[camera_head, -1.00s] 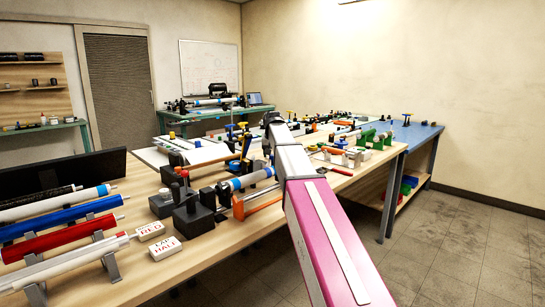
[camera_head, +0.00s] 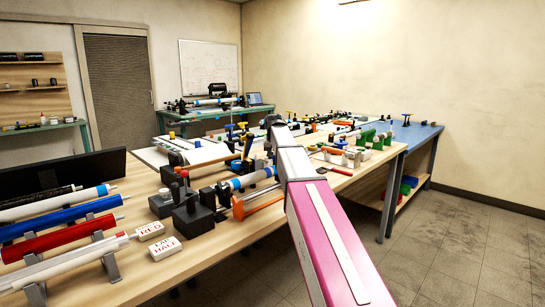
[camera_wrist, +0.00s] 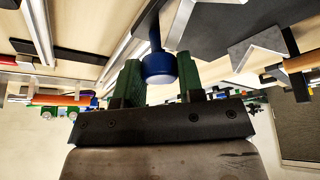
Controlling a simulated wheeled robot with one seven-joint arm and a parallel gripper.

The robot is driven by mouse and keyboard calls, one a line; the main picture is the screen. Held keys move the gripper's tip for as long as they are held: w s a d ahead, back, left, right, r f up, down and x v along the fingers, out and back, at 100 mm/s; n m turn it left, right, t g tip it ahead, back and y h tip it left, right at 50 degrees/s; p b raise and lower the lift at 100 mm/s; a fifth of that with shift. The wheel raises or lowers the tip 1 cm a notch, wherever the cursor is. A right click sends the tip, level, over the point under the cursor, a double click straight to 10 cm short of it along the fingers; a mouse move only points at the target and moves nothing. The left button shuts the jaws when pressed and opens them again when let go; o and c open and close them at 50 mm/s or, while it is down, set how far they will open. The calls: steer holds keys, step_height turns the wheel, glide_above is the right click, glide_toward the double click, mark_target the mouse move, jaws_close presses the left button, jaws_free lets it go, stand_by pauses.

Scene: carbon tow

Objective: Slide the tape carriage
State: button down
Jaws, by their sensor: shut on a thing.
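In the wrist view, a blue round knob (camera_wrist: 158,64) on a dark blue stem sits between the two green fingers of my gripper (camera_wrist: 160,82). The fingers are shut on the knob from both sides. The knob appears fixed to a dark part above it in the picture, beside a long pale metal rail (camera_wrist: 122,40). Whether this part is the tape carriage I cannot tell for certain. In the head view, my pink and grey arm reaches over the bench and hides the fingers and the held knob.
The wooden bench (camera_head: 215,243) is crowded. Coloured rolls (camera_head: 62,217) lie at the left, near two white label blocks (camera_head: 164,248) and black blocks (camera_head: 192,215). Green clamps (camera_head: 372,138) stand right of my arm. Open floor (camera_head: 455,240) lies at the right.

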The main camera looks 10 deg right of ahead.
steer(key=w+d, duration=0.9)
steer(key=d, duration=0.4)
steer(key=shift+w, duration=0.25)
steer(key=c, duration=0.8)
jaws_free()
steer(key=shift+o, duration=0.2)
steer(key=shift+r, duration=0.1)
steer(key=v, duration=1)
steer(key=shift+r, duration=0.3)
steer(key=shift+s+d, duration=0.1)
